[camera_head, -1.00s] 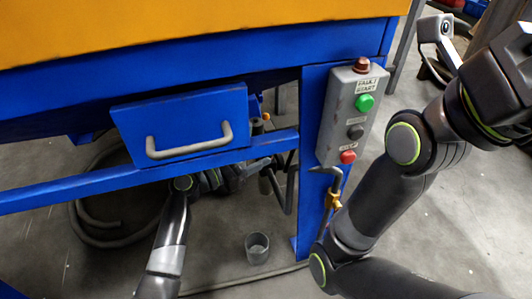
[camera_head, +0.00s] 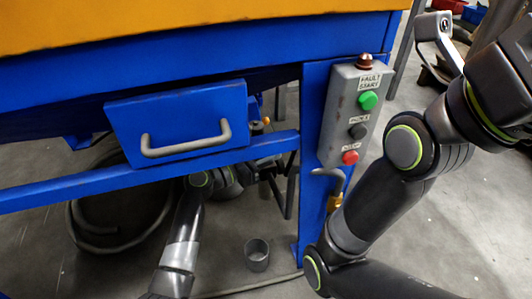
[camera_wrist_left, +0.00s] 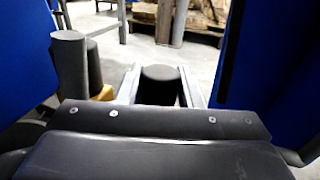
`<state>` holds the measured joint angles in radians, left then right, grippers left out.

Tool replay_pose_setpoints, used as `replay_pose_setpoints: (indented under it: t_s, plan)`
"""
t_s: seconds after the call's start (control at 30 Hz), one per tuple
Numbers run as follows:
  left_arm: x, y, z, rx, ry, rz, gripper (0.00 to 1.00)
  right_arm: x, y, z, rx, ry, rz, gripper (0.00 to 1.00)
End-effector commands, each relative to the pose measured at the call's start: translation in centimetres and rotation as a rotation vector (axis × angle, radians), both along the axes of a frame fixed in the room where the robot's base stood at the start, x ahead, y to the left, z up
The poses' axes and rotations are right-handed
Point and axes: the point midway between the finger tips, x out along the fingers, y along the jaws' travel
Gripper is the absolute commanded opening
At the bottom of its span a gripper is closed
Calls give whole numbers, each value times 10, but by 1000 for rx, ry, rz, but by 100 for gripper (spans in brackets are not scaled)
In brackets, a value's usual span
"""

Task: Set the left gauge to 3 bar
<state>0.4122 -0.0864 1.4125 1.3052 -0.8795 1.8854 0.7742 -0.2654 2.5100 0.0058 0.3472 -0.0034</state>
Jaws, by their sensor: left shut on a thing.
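In the left wrist view my left gripper (camera_wrist_left: 160,76) has its two pale fingers on either side of a dark round-topped knob (camera_wrist_left: 160,72) and is shut on it. A second dark cylindrical knob (camera_wrist_left: 68,62) stands to the left, beside a brass-coloured part (camera_wrist_left: 103,92). In the head view my left arm reaches under the blue crossbar, which hides the gripper's tips. No gauge dial or reading can be made out in either view. My right arm stands at the right of the head view; its jaws cannot be made out clearly.
A blue panel with a grey handle (camera_head: 148,147) hangs above my left arm. A grey control box (camera_head: 335,112) with green, black and red buttons is on the blue post (camera_head: 312,105). A grey cup (camera_head: 257,254) stands on the floor. A hose (camera_head: 100,249) lies at left.

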Motion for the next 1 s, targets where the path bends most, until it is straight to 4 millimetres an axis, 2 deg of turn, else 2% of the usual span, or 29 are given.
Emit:
replay_pose_setpoints:
  t_s: [0.37,0.67,1.0]
  plan:
    - [1,1,0,3,1,-63,10,0,0,1,1,-2,0,0]
    - [1,1,0,2,2,-277,10,-1,0,2,0,-5,-3,0]
    - [1,1,-3,1,0,-555,10,2,1,-12,-7,11,-4,0]
